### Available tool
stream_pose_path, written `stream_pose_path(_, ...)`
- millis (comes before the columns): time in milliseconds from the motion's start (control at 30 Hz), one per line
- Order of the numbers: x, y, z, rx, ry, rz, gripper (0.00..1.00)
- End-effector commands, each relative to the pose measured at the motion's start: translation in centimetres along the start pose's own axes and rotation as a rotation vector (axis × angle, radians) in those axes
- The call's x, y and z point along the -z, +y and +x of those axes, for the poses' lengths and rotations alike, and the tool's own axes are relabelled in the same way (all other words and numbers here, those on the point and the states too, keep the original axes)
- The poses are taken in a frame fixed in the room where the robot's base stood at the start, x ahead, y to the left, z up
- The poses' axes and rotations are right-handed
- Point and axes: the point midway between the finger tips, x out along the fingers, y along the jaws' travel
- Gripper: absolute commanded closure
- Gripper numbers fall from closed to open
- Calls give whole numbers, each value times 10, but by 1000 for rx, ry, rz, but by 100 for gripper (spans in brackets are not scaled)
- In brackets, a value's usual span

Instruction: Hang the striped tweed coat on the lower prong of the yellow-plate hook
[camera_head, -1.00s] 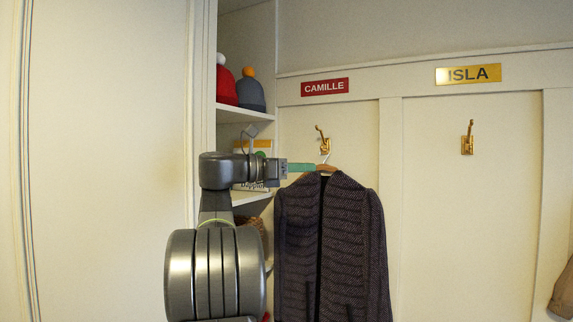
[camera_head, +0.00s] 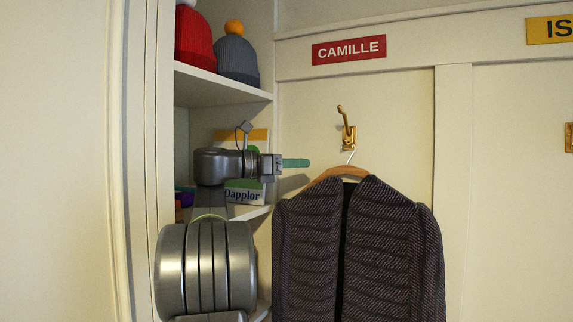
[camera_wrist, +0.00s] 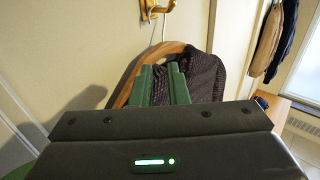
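The striped tweed coat (camera_head: 310,250) is dark, on a wooden hanger (camera_head: 343,171). It hangs below the brass hook (camera_head: 348,132) under the red CAMILLE plate (camera_head: 349,49). The hanger's wire meets the hook's lower part; I cannot tell exactly how it sits. The yellow plate (camera_head: 549,30) is cut off at the right edge, with part of its hook (camera_head: 569,137) below. My gripper (camera_head: 308,163) is left of the hanger's top, apart from it in the head view. In the wrist view its green fingers (camera_wrist: 160,80) are slightly apart, with the hanger (camera_wrist: 122,95) beyond them and nothing visible between them.
A cubby shelf (camera_head: 225,86) with a red hat (camera_head: 195,42) and a grey hat (camera_head: 236,60) stands close on the left, behind my arm. Books (camera_head: 245,192) sit on the shelf below. Other coats (camera_wrist: 268,40) hang at the right in the wrist view. The wall panel toward the yellow plate is clear.

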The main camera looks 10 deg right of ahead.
Motion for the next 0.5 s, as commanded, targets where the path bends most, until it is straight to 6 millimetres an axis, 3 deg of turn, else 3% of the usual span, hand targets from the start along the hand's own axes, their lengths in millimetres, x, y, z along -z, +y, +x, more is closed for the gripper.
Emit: stream_pose_path(500, -1, -1, 97, 3, 1, -2, 86)
